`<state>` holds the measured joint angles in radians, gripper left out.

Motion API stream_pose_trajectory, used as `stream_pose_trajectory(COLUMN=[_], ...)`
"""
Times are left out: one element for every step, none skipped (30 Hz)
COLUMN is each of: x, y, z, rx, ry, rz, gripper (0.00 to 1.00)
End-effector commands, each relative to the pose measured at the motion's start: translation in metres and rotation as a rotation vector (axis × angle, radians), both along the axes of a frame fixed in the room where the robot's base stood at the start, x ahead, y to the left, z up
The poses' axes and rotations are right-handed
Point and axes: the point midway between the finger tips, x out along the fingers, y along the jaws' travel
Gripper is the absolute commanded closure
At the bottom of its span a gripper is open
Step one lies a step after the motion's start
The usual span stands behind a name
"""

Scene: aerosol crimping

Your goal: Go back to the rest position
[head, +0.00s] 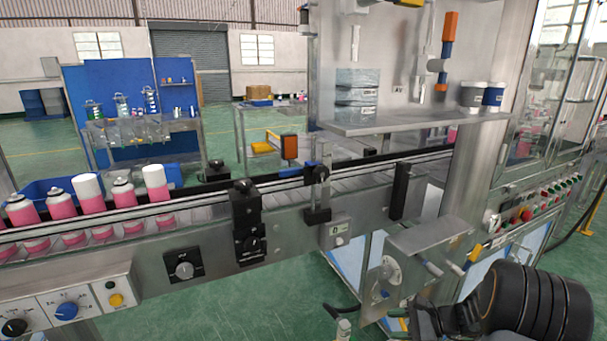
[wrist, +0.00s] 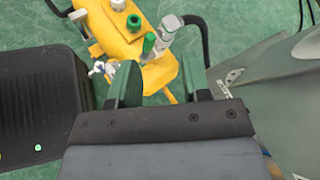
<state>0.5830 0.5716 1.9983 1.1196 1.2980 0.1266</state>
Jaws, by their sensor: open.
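My gripper (wrist: 158,65) shows in the wrist view with its two dark green fingers spread apart and nothing held between them. It points down toward the green floor. Beyond the fingers is a yellow piece (wrist: 108,38) with green and white fittings; I cannot tell whether it touches anything of mine. In the head view a black ribbed part of my arm (head: 535,305) shows at the lower right, in front of the machine. The fingertips are not clear in that view.
A conveyor (head: 290,192) crosses the head view, carrying pink cans (head: 92,195) at the left, some with white caps. A steel box with levers (head: 430,250) sticks out near my arm. A control panel (head: 530,213) is at the right. A grey metal panel (wrist: 265,85) is right of my gripper.

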Motion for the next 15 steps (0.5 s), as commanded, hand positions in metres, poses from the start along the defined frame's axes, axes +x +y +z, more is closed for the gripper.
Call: stream_pose_trajectory(x=[-0.009, -0.016, -0.026, -0.033, -0.041, -0.051, -0.059, -0.066, -0.076, -0.084, -0.091, -0.1, -0.106, -0.112, -0.119], y=[0.018, 0.026, 0.037, 0.044, 0.05, 0.058, 0.063, 0.067, 0.072, 0.076, 0.078, 0.081, 0.082, 0.083, 0.084], z=[0.046, 0.062, 0.082, 0.097, 0.111, 0.13, 0.144, 0.158, 0.176, 0.188, 0.201, 0.217, 0.228, 0.239, 0.253], rx=[-0.085, -0.136, -0.206, -0.259, -0.312, -0.383, -0.434, -0.49, -0.561, -0.614, -0.666, -0.735, -0.785, -0.834, -0.897], ry=[-0.03, -0.045, -0.067, -0.085, -0.106, -0.135, -0.157, -0.183, -0.217, -0.243, -0.272, -0.31, -0.339, -0.368, -0.406], rz=[0.095, 0.151, 0.225, 0.277, 0.332, 0.402, 0.454, 0.505, 0.571, 0.618, 0.665, 0.724, 0.767, 0.806, 0.855], gripper=[0.56, 0.56, 0.56, 0.56, 0.56, 0.56, 0.56, 0.56, 0.56, 0.56, 0.56, 0.56, 0.56, 0.56, 0.56])
